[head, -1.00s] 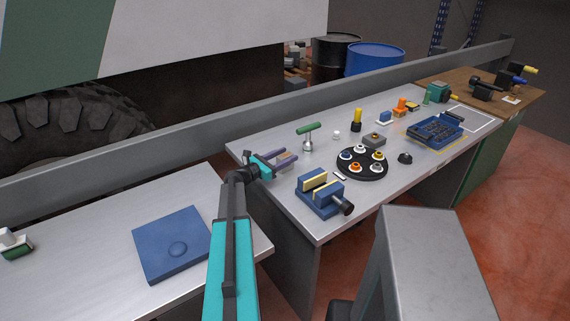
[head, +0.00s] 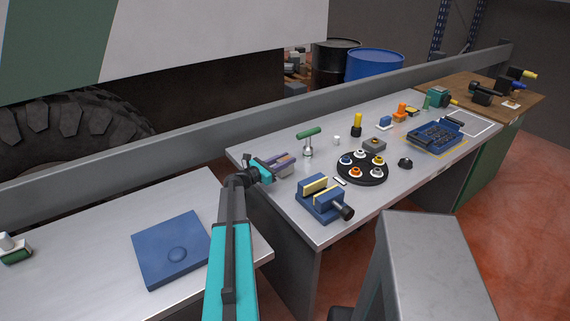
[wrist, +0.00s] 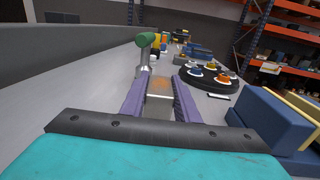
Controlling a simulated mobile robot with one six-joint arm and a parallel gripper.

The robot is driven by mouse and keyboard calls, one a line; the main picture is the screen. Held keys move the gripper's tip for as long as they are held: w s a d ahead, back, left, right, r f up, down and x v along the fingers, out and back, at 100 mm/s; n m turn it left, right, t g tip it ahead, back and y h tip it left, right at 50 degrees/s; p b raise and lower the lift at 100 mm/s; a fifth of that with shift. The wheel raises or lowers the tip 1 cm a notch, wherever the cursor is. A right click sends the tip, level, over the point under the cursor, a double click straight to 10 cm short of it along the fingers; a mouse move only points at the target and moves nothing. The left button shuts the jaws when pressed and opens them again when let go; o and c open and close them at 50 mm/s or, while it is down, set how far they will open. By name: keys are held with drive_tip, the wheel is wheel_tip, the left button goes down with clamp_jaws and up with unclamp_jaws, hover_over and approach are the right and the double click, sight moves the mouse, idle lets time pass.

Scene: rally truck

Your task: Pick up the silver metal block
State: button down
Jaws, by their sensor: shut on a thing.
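The silver metal block (wrist: 160,88) shows in the wrist view between the two purple fingers of my gripper (wrist: 160,100). Its top is grey with a brownish reflection or tint. The fingers are shut on its left and right sides. In the head view my gripper (head: 279,164) is over the left end of the metal bench, with a grey patch of the block (head: 281,170) beside the fingers. Most of the block is hidden there. I cannot tell whether it touches the bench.
A green-handled tool (head: 308,141) stands just beyond my gripper. A blue vise (head: 322,198) is to the right. A black round holder (head: 362,168) with several coloured fittings lies further right. A grey rail (head: 200,154) runs behind the bench (head: 320,228).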

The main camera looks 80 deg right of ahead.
sight(285, 159)
drive_tip(key=shift+r+b, duration=0.4)
drive_tip(key=shift+r, duration=0.25)
drive_tip(key=shift+r+b, duration=0.45)
drive_tip(key=shift+r, duration=0.4)
drive_tip(key=b+v, duration=0.5)
drive_tip(key=v, duration=1.3)
